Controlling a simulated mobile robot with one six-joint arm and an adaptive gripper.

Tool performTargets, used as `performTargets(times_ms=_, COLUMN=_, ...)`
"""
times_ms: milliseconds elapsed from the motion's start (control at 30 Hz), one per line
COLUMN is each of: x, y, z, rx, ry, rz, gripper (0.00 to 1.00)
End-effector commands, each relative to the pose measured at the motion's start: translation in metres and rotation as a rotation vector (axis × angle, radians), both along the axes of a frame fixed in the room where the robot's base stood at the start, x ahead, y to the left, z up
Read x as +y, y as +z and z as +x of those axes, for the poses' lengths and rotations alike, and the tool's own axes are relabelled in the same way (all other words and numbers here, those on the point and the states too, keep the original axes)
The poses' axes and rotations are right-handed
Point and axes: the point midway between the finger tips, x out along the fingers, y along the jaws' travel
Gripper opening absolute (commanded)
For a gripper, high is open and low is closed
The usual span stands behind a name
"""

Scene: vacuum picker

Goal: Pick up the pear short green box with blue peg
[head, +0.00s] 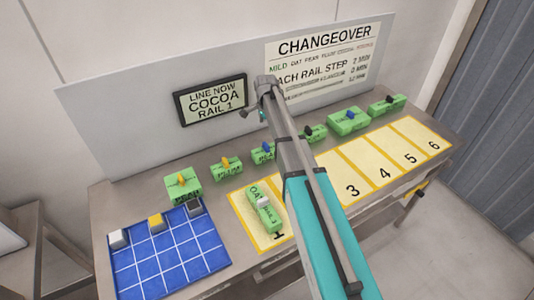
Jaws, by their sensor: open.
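A short green box with a blue peg (263,153) stands on the bench just left of my arm; its label is partly legible and may read PEAR. A larger green box with a blue peg (348,122) stands further right, and another with a dark blue peg (387,105) stands beyond it; their labels are too small to read. A green box with an orange peg (183,187) at the left has a label that looks like PEAR. My gripper (254,114) is open and empty, raised in front of the back panel above the box row.
Another green box with an orange peg (227,168) and one with a dark peg (314,133) stand in the row. A blue grid mat (165,260) holds small cubes. A COCOA sign (210,99) hangs behind.

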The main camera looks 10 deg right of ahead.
Motion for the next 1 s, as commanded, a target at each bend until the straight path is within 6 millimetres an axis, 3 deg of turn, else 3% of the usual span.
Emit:
performTargets(times_ms=367, x=-0.001, y=-0.008, z=0.0, rx=0.0, ry=0.001, rz=0.0, gripper=1.0)
performTargets(times_ms=1000, x=-0.002, y=-0.056, z=0.0, rx=0.0, ry=0.001, rz=0.0, gripper=1.0)
